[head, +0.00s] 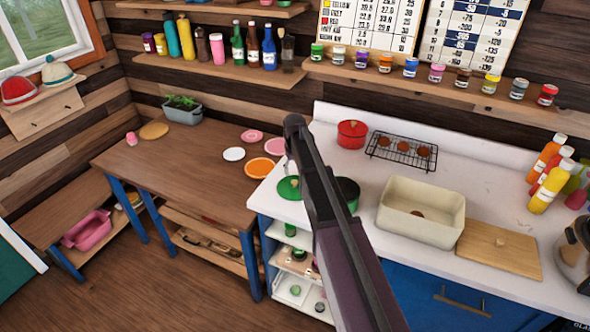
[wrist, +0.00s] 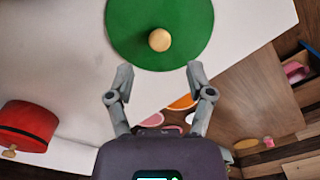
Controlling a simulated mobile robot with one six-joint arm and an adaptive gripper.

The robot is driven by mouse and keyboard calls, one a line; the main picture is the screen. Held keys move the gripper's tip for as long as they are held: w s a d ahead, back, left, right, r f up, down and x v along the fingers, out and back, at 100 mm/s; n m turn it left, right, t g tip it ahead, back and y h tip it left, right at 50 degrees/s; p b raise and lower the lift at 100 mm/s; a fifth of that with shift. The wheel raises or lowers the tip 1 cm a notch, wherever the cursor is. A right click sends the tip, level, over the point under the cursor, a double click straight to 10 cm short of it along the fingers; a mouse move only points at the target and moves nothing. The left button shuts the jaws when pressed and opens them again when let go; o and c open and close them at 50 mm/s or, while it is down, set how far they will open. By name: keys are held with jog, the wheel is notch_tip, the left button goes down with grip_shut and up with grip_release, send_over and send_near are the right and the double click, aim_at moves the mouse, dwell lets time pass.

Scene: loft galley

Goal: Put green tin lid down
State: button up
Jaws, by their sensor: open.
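The green tin lid (head: 289,188) is a flat green disc with a pale round knob, on the left end of the white counter (head: 330,140). In the wrist view the lid (wrist: 188,32) fills the top middle, knob facing me. My gripper (wrist: 159,82) is open and empty; its two fingers stand apart, just short of the lid in that picture, and the knob is not between them. A green open tin (head: 348,191) stands right of the lid, partly hidden by my arm. In the head view my arm hides most of the gripper.
A red lidded pot (head: 351,135), a wire rack (head: 401,150), a cream basin (head: 420,212) and a cutting board (head: 498,250) occupy the counter. An orange plate (head: 260,168) lies on the wooden table (head: 170,165) to the left. The counter's left edge is close to the lid.

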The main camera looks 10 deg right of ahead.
aim_at(295, 181)
notch_tip(295, 181, up, 6)
jog(key=p, duration=0.5)
jog(key=shift+s, duration=0.1)
dwell(0.7)
jog(key=s+m, duration=0.1)
jog(key=s, duration=2.8)
jog(key=shift+m, duration=0.4)
jog(key=shift+d, duration=0.1)
notch_tip(295, 181, down, 4)
jog(key=b, duration=0.4)
jog(key=shift+f, duration=0.15)
